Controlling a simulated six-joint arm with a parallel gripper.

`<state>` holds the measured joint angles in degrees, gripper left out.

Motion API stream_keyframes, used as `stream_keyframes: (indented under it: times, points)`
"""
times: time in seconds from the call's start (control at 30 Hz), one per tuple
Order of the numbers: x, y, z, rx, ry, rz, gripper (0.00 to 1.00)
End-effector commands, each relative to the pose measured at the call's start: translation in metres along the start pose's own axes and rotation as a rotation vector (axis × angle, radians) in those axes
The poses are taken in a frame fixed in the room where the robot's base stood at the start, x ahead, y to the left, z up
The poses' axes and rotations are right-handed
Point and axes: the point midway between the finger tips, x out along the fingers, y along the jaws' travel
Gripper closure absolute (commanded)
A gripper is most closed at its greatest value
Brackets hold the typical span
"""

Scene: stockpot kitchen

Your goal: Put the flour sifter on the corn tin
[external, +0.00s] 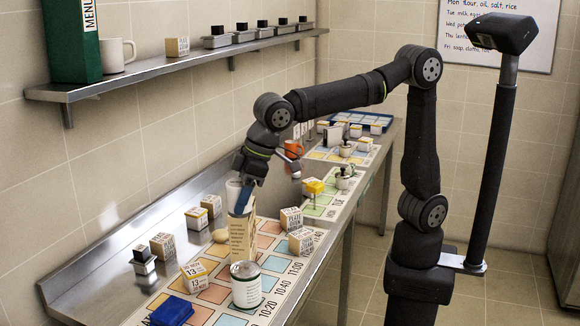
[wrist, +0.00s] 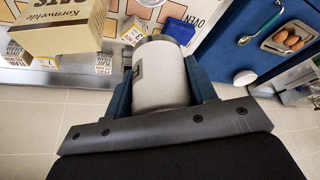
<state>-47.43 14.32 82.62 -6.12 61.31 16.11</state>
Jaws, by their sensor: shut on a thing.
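My gripper (wrist: 160,85) has its blue fingers shut on a pale grey-white cylinder (wrist: 165,80), which I take to be the flour sifter. The cylinder has a metal rim at its far end and a small dark mark on its side. In the external view my gripper (external: 243,205) points down over the near part of the bench, beside a tall cream printed surface.
A beige oats carton (wrist: 60,25) stands close by my gripper. Several small printed boxes lie around, such as one (external: 301,241) to the right. The wall shelf (external: 150,68) runs above the bench.

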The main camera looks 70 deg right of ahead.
Motion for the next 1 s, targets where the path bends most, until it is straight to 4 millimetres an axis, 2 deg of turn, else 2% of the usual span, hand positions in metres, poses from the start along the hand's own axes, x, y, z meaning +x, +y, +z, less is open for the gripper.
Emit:
stream_keyframes:
  times: [0.03, 0.1, 0.37, 0.6, 0.87, 1.0]
  points:
    - [-0.002, -0.009, 0.003, -0.015, 0.001, -0.006, 0.75]
    - [0.014, -0.006, 0.009, -0.011, -0.004, -0.003, 0.75]
    - [0.049, -0.005, 0.023, -0.01, -0.003, -0.003, 0.75]
    - [0.09, -0.005, 0.04, -0.01, -0.002, -0.003, 0.75]
    - [0.112, -0.005, 0.048, -0.009, -0.001, -0.003, 0.75]
    - [0.13, -0.005, 0.056, -0.01, -0.003, -0.003, 0.75]
